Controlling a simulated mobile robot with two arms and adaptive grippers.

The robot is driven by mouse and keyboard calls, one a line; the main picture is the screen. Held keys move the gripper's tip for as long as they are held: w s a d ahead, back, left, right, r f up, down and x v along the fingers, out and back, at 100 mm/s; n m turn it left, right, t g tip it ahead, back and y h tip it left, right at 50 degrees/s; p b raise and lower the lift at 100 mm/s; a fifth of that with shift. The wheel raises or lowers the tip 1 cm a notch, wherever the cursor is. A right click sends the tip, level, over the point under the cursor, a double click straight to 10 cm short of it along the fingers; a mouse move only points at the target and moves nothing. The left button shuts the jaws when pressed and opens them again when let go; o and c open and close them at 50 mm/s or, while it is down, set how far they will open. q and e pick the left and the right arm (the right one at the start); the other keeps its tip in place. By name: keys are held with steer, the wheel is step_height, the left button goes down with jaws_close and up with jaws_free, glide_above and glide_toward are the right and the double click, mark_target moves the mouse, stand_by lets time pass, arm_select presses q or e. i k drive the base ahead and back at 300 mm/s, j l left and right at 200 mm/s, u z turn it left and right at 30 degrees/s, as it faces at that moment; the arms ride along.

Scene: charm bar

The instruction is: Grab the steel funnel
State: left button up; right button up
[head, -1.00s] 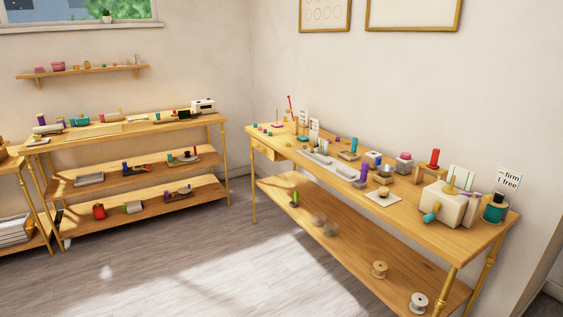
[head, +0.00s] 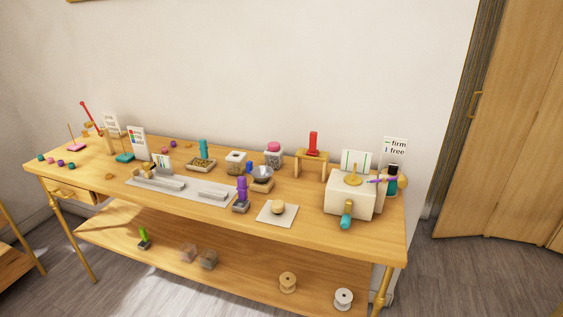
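A small silvery, bowl-shaped thing (head: 262,172), which looks like the steel funnel, sits near the middle of the long wooden table. It rests on or over a small wooden block (head: 261,186); its lower part is hard to make out at this size. A blue piece (head: 249,168) stands close to its left, and a purple-handled tool (head: 242,193) stands in front of it to the left. Neither of my grippers shows in the head view.
The wooden table (head: 385,243) stands along the wall, with a lower shelf (head: 240,277) holding spools. A cream box machine (head: 348,203) stands at its right end. A clear jar with a pink top (head: 273,155) is behind the funnel. Grey floor (head: 455,280) is open at right.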

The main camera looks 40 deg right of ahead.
mark_target(262, 174)
steer(key=i+j+z, duration=0.15)
steer(key=i+z, duration=0.15)
steer(key=z, duration=0.15)
steer(key=i+j+z, duration=0.25)
steer(key=z, duration=0.2)
steer(key=i+j+z, duration=0.15)
steer(key=j+z, duration=0.3)
steer(key=i+j+z, duration=0.15)
steer(key=j+z, duration=0.25)
steer(key=i+j+z, duration=0.1)
steer(key=j+z, duration=0.35)
steer(key=l, duration=0.15)
